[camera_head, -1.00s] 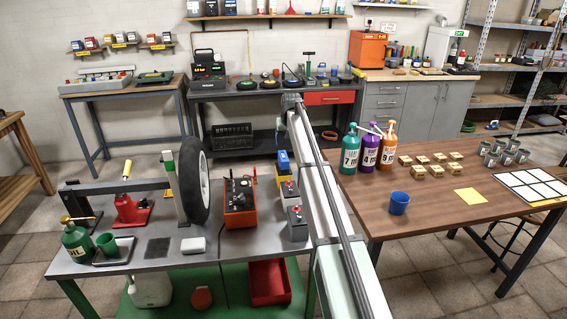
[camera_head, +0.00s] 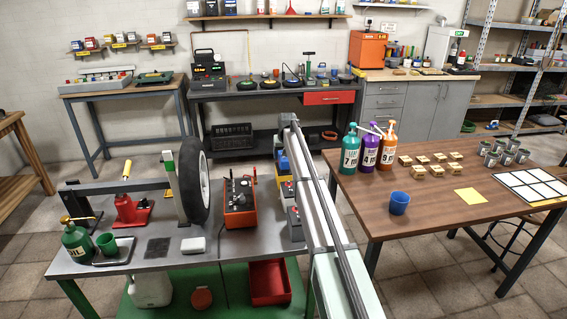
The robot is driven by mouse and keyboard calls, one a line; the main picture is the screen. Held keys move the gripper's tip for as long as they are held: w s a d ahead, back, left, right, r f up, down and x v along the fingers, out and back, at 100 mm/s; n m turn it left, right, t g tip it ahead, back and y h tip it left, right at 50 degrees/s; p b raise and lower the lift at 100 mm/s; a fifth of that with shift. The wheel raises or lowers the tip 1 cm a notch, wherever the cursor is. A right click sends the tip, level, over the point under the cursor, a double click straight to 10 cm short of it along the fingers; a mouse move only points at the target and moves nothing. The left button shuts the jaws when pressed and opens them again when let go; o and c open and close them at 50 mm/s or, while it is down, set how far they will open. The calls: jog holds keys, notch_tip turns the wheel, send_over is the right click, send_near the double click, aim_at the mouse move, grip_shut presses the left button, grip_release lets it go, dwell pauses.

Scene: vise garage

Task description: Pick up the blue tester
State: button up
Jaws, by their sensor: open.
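The blue tester (camera_head: 283,162) stands at the back right of the grey workbench, and my arm partly covers it from the right. It has a blue body, with yellow showing below it. My gripper (camera_head: 281,143) is at the far end of my arm, just above and behind the tester in this view. It is open, but its fingers are small and mostly hidden by the arm. I cannot tell whether they touch the tester. The tester appears to stand on the bench.
An orange-red box with dark knobs (camera_head: 239,203) stands left of the tester, with a black tyre (camera_head: 201,190) beyond it. Small red-and-grey boxes (camera_head: 294,222) sit in front, partly behind my arm. Right, a wooden table (camera_head: 430,225) holds pump bottles (camera_head: 369,150).

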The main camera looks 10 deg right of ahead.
jog(key=shift+s+x, duration=0.2)
jog(key=shift+x, duration=1.75)
jog(key=shift+a, duration=0.1)
jog(key=shift+c, duration=0.4)
jog(key=c, duration=1.2)
jog(key=shift+r, duration=7.95)
